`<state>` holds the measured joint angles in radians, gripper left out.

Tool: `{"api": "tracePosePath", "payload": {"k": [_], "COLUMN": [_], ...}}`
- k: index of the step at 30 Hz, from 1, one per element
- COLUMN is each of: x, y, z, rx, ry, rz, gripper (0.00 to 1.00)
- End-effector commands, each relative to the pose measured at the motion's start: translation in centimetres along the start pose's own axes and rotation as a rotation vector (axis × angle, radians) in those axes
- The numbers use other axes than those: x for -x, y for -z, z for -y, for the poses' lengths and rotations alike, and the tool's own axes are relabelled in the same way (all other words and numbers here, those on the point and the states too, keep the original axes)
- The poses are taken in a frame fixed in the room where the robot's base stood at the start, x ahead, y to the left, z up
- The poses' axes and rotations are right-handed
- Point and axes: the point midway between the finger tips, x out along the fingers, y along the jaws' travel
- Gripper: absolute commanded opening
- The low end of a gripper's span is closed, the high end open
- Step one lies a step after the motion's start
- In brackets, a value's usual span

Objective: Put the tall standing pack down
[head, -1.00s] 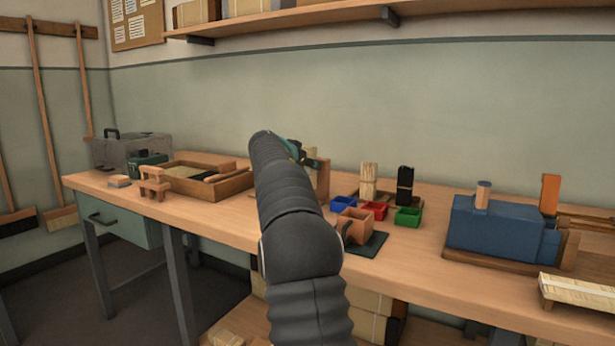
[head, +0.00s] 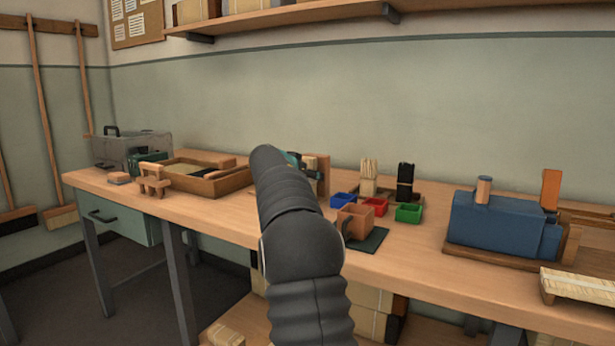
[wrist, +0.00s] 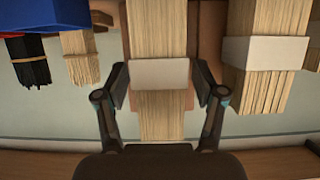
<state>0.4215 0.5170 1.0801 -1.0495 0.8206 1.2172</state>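The tall pack (wrist: 160,112) is a bundle of pale straight bristles with a white paper band. It stands between the two fingers of my gripper (wrist: 160,88) in the wrist view, which appears upside down. Whether the pack's foot touches anything is hidden.
A second banded pale pack (wrist: 268,55) stands close by on the right in the wrist view. Blue (head: 343,201), red (head: 375,207) and green (head: 408,213) bins, a pale tuft (head: 369,178) and a black tuft (head: 405,178) are nearby. A wooden tray (head: 222,184) lies left.

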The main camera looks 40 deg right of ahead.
Motion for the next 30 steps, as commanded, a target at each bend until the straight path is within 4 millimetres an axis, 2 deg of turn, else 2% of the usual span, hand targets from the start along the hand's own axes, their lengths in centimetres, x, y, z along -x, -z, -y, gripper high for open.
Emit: {"api": "tracePosePath", "payload": {"k": [12,17,24,30], "x": [0.6,3.3,8.2,11.0], "y": [0.3,0.1,0.2,0.2], "z": [0.0,0.1,0.1,0.1], "rx": [0.0,-0.001,0.0,0.0], "ry": [0.001,0.003,0.003,0.001], "rz": [-0.001,-0.001,-0.001,-0.001], "gripper": [0.71,0.71,0.71,0.71]}}
